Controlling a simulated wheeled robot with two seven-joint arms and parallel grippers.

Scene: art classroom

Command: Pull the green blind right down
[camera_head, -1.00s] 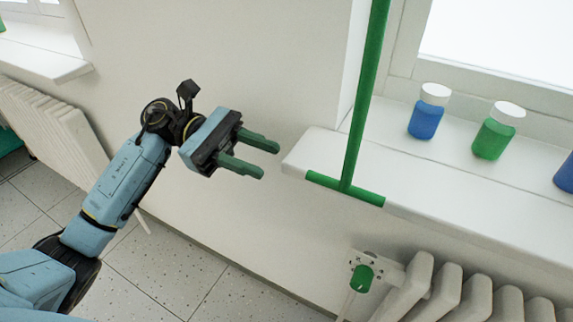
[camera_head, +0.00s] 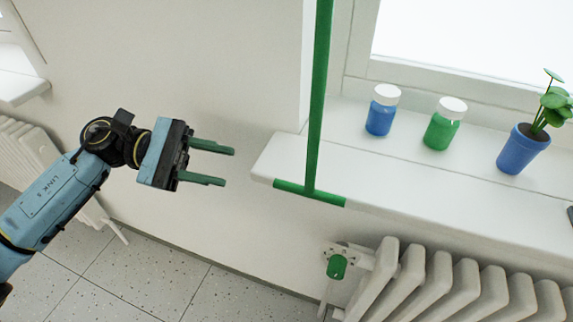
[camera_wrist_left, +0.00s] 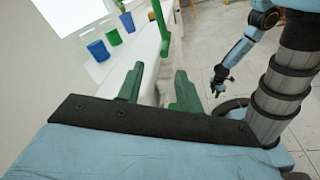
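A green pull rod (camera_head: 318,100) hangs down in front of the window sill and ends in a green crossbar (camera_head: 309,193) at the sill's front edge. The blind itself does not show in the head view. My left gripper (camera_head: 229,167) is open and empty, to the left of the crossbar and apart from it, its fingers pointing right. In the left wrist view its two green fingers (camera_wrist_left: 158,92) are spread, with the green rod (camera_wrist_left: 162,28) beyond them. My right gripper (camera_wrist_left: 222,85) shows small in the left wrist view; its opening cannot be made out.
On the white sill (camera_head: 400,190) stand a blue jar (camera_head: 381,115), a green jar (camera_head: 442,130) and a blue plant pot (camera_head: 520,152). Below are a white radiator (camera_head: 440,285) and its green valve knob (camera_head: 337,267). The space between my left gripper and the crossbar is clear.

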